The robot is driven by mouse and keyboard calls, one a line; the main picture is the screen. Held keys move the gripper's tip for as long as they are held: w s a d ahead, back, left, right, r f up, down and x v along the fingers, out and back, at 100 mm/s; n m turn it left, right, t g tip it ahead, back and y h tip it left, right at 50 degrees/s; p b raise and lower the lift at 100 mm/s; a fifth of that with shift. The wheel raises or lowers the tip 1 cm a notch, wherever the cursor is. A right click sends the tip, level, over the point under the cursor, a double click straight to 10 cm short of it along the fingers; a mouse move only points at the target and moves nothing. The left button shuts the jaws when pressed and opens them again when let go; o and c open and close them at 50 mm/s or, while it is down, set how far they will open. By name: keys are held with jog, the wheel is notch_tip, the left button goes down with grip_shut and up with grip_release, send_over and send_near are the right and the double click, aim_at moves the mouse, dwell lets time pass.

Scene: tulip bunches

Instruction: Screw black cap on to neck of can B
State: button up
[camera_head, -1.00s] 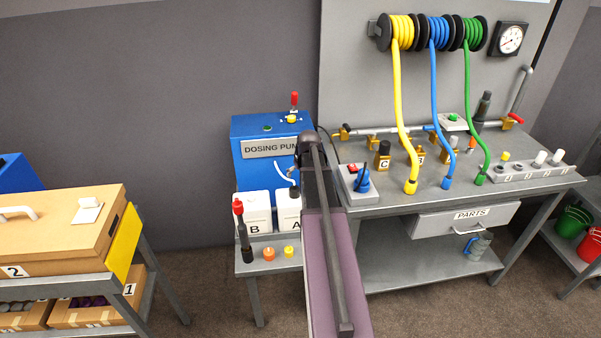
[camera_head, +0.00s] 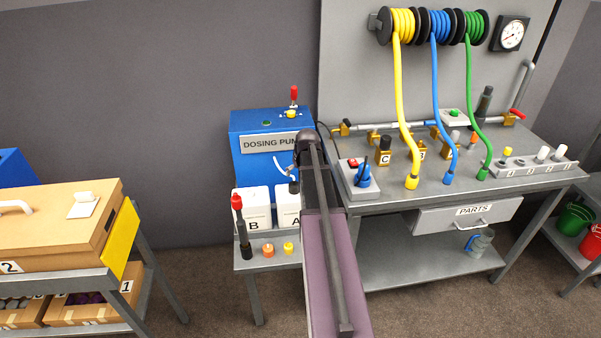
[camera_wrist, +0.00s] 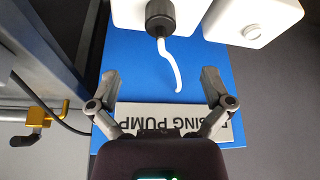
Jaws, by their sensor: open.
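Can B (camera_head: 251,222) is a white can on the small grey table, in front of the blue dosing pump. Can A (camera_head: 284,221) stands to its right, partly hidden by my arm. In the wrist view a black cap (camera_wrist: 160,17) sits on the can on the left (camera_wrist: 122,12), with a white hose beside it. The can on the right (camera_wrist: 277,17) shows a pale, round neck (camera_wrist: 252,32) with no black cap on it. My gripper (camera_wrist: 160,80) is open and empty above the pump, with the black cap just beyond its fingertips. In the head view my arm hides its fingers.
The dosing pump (camera_head: 250,127) stands behind the cans. A workbench (camera_head: 400,205) with valves and hoses is on the right.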

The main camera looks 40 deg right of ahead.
aim_at(295, 185)
jog(key=shift+b+x, duration=4.8)
jog(key=shift+x, duration=0.75)
jog(key=shift+r, duration=0.1)
jog(key=c, duration=1.2)
